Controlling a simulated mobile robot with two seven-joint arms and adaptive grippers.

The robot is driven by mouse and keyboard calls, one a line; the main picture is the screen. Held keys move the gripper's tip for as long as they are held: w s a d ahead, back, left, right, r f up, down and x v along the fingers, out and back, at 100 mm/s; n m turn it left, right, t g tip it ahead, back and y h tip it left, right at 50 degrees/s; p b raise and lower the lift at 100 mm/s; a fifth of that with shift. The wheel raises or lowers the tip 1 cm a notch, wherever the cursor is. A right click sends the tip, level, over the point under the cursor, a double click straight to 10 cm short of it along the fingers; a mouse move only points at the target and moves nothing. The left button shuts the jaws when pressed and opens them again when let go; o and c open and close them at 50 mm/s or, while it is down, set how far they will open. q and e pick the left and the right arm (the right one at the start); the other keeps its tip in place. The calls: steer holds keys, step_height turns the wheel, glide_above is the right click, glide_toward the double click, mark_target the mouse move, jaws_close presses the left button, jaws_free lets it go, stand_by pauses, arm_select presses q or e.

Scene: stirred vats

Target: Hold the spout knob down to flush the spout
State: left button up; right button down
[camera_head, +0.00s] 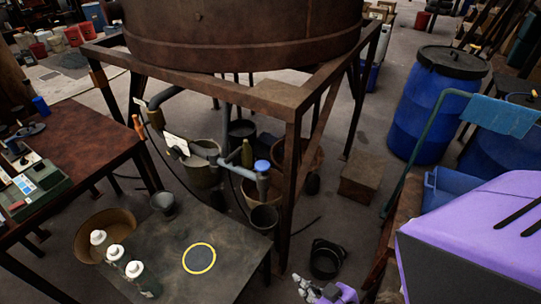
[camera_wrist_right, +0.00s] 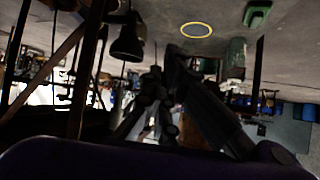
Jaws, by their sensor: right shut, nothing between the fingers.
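The spout knob (camera_head: 262,165) is a blue cap on top of a grey spout pipe (camera_head: 263,185) under the large vat (camera_head: 240,30). A dark bucket (camera_head: 264,217) stands below the spout. My right gripper (camera_head: 306,288) shows at the bottom of the head view, well in front of the knob and apart from it. It is shut with nothing in it. In the right wrist view its dark fingers (camera_wrist_right: 172,70) fill the middle, and I cannot make out the knob there. My left gripper is not in view.
A dark table (camera_head: 215,235) with a yellow ring (camera_head: 199,258) and white-capped bottles (camera_head: 115,252) is left of the gripper. A black pot (camera_head: 326,260) is on the floor nearby. Blue barrels (camera_head: 430,110) stand right.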

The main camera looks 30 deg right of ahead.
steer(key=w+d+r+n+t+y, duration=0.1)
steer(key=w+d+r+y, duration=0.1)
steer(key=w+r, duration=0.4)
steer(key=w+d+r+n+t+y, duration=0.1)
steer(key=w+d+r, duration=0.4)
steer(key=r, duration=0.7)
steer(key=w+d+r+n+t+y, duration=0.1)
steer(key=w+d+r+n+y, duration=0.1)
steer(key=w+r, duration=0.7)
steer(key=shift+d+r+t+y+b, duration=0.35)
steer(key=shift+d+r+y, duration=0.2)
steer(key=shift+d, duration=0.2)
steer(key=shift+w+f, duration=0.1)
steer(key=b, duration=0.2)
glide_above(262, 166)
steer(key=s+d, duration=0.2)
step_height(262, 166, down, 4)
steer(key=shift+w+f, duration=0.25)
steer(key=shift+f, duration=0.4)
